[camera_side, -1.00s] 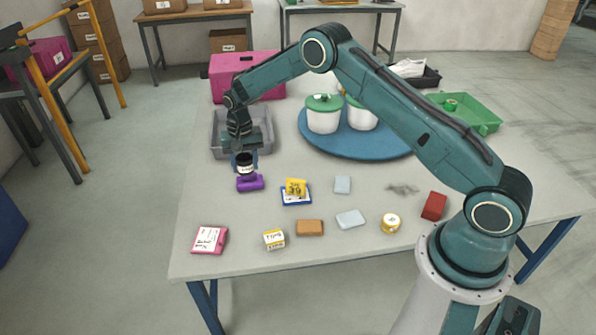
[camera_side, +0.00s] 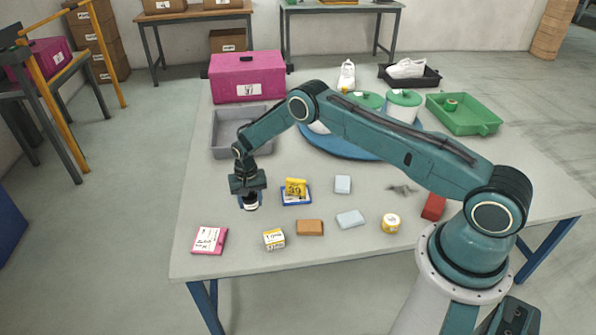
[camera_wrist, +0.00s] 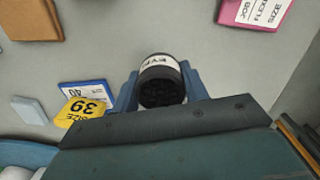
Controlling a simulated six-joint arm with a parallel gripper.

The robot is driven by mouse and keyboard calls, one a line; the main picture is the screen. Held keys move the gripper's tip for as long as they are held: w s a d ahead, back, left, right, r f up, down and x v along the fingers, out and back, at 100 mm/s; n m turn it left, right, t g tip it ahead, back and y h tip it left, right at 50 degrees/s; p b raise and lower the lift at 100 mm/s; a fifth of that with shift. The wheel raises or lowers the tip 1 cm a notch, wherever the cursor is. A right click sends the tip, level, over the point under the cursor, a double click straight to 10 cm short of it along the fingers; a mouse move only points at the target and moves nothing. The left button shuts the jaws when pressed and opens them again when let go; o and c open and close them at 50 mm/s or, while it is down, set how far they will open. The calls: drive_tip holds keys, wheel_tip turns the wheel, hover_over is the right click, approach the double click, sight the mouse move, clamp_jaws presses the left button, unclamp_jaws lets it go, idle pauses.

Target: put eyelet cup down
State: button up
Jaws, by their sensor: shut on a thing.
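The eyelet cup (camera_side: 251,205) is a small black cup with a white label, at the left of the grey table in the side view. In the wrist view the cup (camera_wrist: 161,68) shows its dark round end and part of its lettering. My gripper (camera_side: 250,198) is shut on it, with a blue finger on each side; the fingers (camera_wrist: 160,90) also show in the wrist view. The gripper is low over the table. I cannot tell whether the cup touches the tabletop.
Near the cup are a blue-and-white card with a yellow tag (camera_side: 296,189), a pink card (camera_side: 210,240), a yellow-and-white box (camera_side: 274,239) and a brown block (camera_side: 310,228). A grey bin (camera_side: 228,153) stands behind.

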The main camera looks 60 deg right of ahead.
sight(253, 218)
drive_tip(key=shift+f, duration=0.4)
drive_tip(key=shift+f, duration=1.9)
drive_tip(key=shift+f, duration=0.2)
drive_tip(key=o, duration=1.1)
drive_tip(key=shift+c, duration=0.2)
drive_tip(key=shift+r, duration=0.2)
drive_tip(key=shift+r, duration=6)
